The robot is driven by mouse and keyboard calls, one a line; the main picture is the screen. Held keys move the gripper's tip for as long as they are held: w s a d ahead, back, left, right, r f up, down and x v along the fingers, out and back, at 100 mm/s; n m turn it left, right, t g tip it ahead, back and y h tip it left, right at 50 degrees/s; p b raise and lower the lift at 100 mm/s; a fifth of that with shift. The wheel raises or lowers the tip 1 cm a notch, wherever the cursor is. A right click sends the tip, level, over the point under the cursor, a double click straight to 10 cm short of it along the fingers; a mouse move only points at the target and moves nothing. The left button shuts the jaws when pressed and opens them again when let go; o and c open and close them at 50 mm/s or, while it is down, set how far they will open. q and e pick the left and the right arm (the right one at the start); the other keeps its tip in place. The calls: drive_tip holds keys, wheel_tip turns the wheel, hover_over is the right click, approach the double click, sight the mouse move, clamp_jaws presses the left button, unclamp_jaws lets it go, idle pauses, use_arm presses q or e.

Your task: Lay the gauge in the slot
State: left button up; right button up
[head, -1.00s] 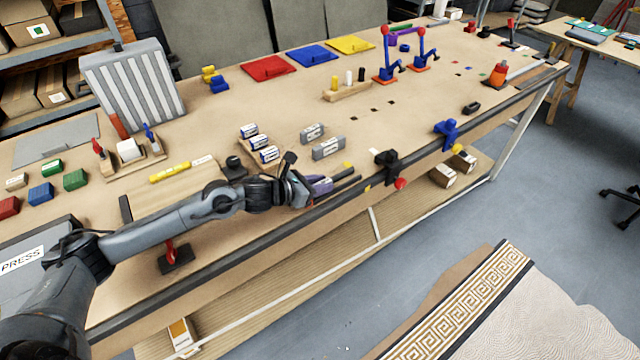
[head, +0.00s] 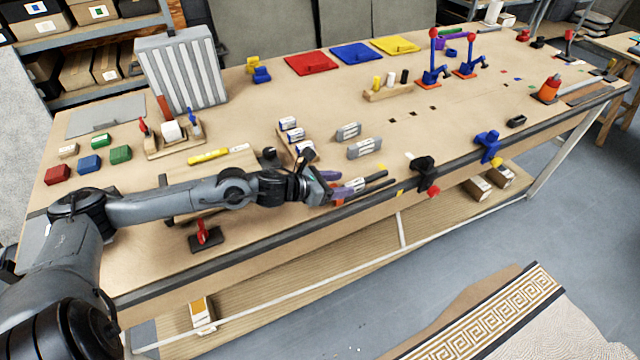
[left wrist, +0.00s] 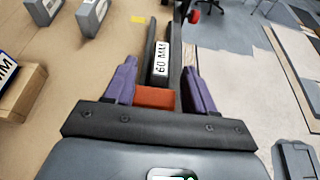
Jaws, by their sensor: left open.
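My left gripper (head: 345,190) hangs over the bench's front edge, left of the black clamp. It is open; in the left wrist view its purple fingers (left wrist: 160,88) stand apart on both sides of an orange block (left wrist: 155,98). Beyond the block, two dark parallel strips (left wrist: 174,50) run away from me, with a white "60 MM" label (left wrist: 161,59) between them. The strips also show in the head view (head: 374,177). I cannot tell which of these parts is the gauge and which the slot, or whether the orange block touches the strips. My right gripper is not in view.
The black clamp (head: 426,172) and a blue clamp (head: 488,146) sit on the front edge. Grey blocks (head: 364,149) and a rack of white labelled blocks (head: 290,136) stand behind the gripper. A red-handled piece (head: 204,236) is to its left.

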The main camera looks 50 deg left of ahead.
use_arm(q)
drive_tip(key=shift+v, duration=0.95)
drive_tip(key=shift+s+a+r+p, duration=0.1)
drive_tip(key=shift+s+r+p, duration=0.15)
drive_tip(key=shift+s+p, duration=0.3)
drive_tip(key=shift+s+r+p, duration=0.25)
drive_tip(key=shift+s+p, duration=0.05)
drive_tip(key=shift+p+v, duration=1)
drive_tip(key=shift+p, duration=0.15)
drive_tip(key=shift+s, duration=0.1)
